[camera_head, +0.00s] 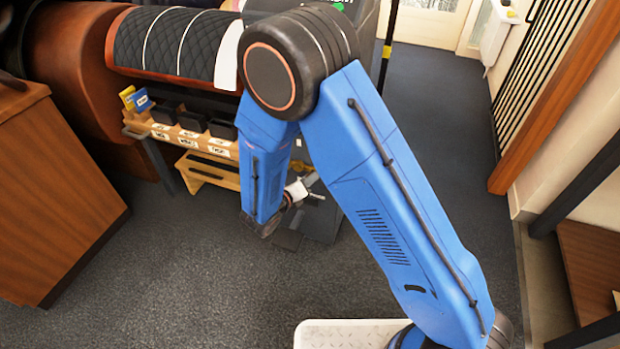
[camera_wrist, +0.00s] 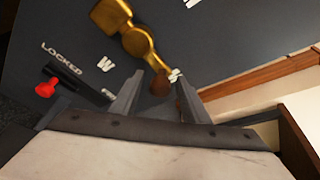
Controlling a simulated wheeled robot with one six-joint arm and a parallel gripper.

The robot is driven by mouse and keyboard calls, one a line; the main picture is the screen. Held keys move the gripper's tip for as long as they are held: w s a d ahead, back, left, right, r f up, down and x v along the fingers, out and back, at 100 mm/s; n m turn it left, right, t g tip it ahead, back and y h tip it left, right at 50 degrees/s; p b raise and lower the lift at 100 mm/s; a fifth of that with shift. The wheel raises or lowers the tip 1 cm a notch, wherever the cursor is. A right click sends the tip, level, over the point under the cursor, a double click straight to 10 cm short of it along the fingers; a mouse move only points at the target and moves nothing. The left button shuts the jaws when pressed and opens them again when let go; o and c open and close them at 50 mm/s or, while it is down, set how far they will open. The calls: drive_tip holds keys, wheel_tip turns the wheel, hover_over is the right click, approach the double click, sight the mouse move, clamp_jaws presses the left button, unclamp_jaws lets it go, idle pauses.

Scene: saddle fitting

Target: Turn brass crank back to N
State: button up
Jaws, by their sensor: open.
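The brass crank (camera_wrist: 136,40) shows in the wrist view on a dark panel (camera_wrist: 215,45). My gripper (camera_wrist: 160,77) is open, with one finger on each side of the knob. I cannot tell whether either finger touches it. White letters W (camera_wrist: 105,64) and S (camera_wrist: 175,75) are on the panel, with S close to the knob. No N is readable. In the head view my arm hides most of the gripper area, and the crank is not clear there.
A red-tipped lever (camera_wrist: 46,88) sits in a slot by the word LOCKED. In the head view, a shelf (camera_head: 215,147) with dark bins and a quilted saddle pad (camera_head: 165,40) stand at the back left. A wooden cabinet (camera_head: 50,200) is at left. Carpet in front is clear.

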clamp_jaws()
drive_tip(key=shift+a+r+n, duration=0.1)
drive_tip(key=shift+r+n, duration=0.15)
drive_tip(key=shift+n, duration=0.05)
idle(0.6)
